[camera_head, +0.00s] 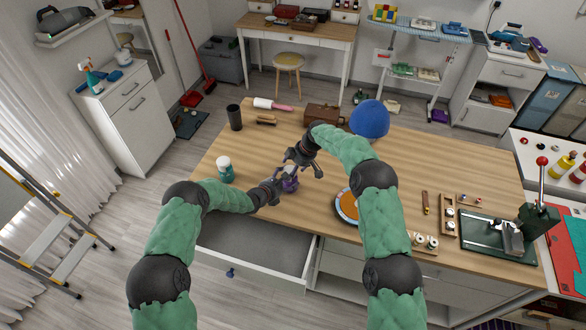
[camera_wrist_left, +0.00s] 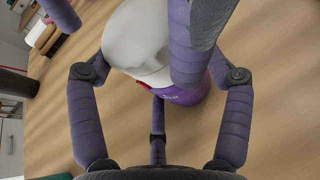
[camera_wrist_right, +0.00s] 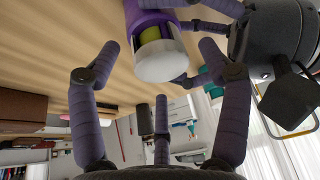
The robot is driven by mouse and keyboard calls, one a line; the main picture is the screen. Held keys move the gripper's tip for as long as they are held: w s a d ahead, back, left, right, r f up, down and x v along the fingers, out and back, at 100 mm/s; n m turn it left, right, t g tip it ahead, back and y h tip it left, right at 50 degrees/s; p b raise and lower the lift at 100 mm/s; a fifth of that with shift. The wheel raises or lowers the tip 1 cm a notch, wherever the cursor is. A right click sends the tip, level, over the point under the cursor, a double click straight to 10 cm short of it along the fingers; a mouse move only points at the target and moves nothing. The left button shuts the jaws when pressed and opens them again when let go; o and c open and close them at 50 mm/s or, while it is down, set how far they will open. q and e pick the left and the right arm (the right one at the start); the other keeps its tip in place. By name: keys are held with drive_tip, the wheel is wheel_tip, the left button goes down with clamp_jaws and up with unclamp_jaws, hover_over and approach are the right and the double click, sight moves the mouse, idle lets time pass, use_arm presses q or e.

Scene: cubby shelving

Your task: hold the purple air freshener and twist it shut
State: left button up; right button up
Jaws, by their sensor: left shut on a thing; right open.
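A teal-and-white bottle (camera_head: 225,170) stands left of my left gripper. An orange disc (camera_head: 347,207) lies right. An open drawer (camera_head: 262,241) juts out in front.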

drive_tip(key=shift+f, duration=0.1)
drive_tip(key=c, duration=1.2)
drive_tip(key=m, duration=0.2)
drive_tip(key=m+t+h, duration=0.1)
drive_tip(key=m, duration=0.1)
drive_tip(key=shift+s+a, duration=0.1)
drive_tip(key=shift+s, duration=0.1)
drive_tip(key=shift+s+a+f+m+t+h, duration=0.1)
drive_tip(key=shift+m+t+h, duration=0.5)
drive_tip(key=shift+m, duration=1.2)
drive_tip(key=o, duration=1.2)
